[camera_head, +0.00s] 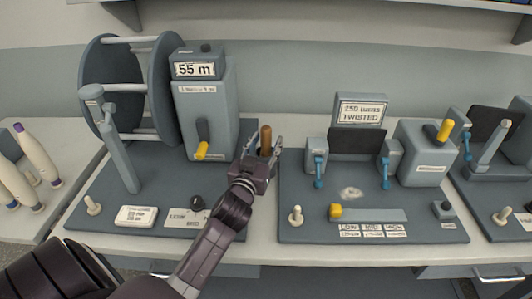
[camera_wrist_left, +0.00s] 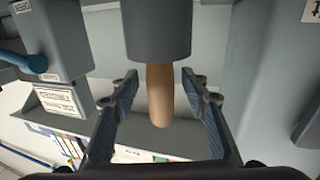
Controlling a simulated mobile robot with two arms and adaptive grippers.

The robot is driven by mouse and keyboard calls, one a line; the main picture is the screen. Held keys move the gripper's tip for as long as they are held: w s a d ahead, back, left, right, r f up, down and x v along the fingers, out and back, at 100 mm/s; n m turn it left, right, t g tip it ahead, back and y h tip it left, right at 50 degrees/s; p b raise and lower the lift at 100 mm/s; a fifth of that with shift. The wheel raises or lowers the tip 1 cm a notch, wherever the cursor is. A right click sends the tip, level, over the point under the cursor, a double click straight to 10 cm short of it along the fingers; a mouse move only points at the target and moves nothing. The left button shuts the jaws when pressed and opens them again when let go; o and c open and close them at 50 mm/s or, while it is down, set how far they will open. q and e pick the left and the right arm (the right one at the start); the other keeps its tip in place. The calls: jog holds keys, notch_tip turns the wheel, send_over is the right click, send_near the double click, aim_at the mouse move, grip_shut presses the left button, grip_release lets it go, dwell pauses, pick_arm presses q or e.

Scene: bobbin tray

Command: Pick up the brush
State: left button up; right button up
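The brush (camera_head: 265,136) shows as an upright brown wooden handle near the middle of the head view, at the right edge of the left machine's base. In the left wrist view the handle (camera_wrist_left: 159,97) sticks out of a dark grey cylinder (camera_wrist_left: 157,32); any bristles are hidden. My left gripper (camera_head: 264,147) is at the handle, with its fingers apart on either side. In the left wrist view clear gaps show between the handle and both fingers, so it is open and holds nothing. My right gripper is in neither view.
A winding machine with a large reel (camera_head: 112,88) and a yellow-handled crank (camera_head: 201,150) stands just left of the gripper. A twisting machine with a sign (camera_head: 362,110) stands to the right. White bobbins (camera_head: 36,155) stand at the far left.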

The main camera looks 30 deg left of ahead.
pick_arm(q)
jog(key=c, duration=1)
grip_shut()
jog(key=shift+r, duration=0.1)
